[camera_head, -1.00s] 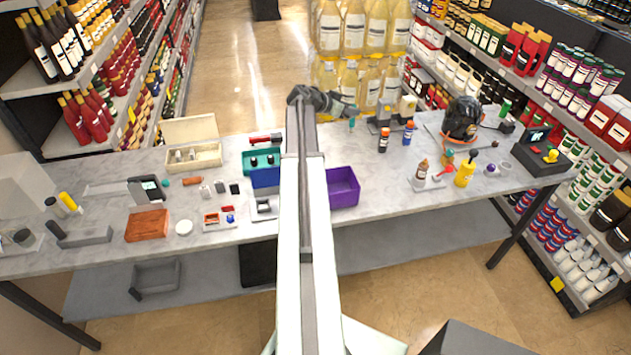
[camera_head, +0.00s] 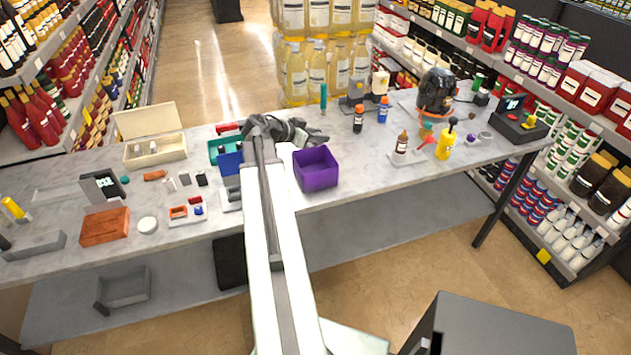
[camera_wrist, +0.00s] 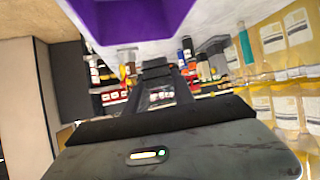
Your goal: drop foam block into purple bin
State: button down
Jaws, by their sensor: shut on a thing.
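The purple bin (camera_head: 317,180) stands on the table, just right of my arm in the head view. Its underside or wall fills the top of the wrist view (camera_wrist: 130,28). My gripper (camera_head: 318,135) is behind the bin's far edge in the head view, with its fingers pointing right. In the wrist view its dark fingers (camera_wrist: 156,72) are close together below the bin in the picture. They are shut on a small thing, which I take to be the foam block. The block itself is mostly hidden and I cannot make out its shape.
A blue bin (camera_head: 229,163) and a teal bin (camera_head: 214,150) stand left of my arm. A teal-topped upright thing (camera_head: 323,98) and an orange-capped bottle (camera_head: 358,118) stand behind and right of the purple bin. A yellow bottle (camera_head: 445,142) is farther right.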

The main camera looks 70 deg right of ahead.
aim_at(318, 149)
jog(key=shift+f+b, duration=2.95)
jog(key=shift+f, duration=0.05)
jog(key=shift+r, duration=0.1)
jog(key=c, duration=1)
grip_release()
jog(key=p+v, duration=0.4)
jog(key=v, duration=0.4)
jog(key=shift+d, duration=0.15)
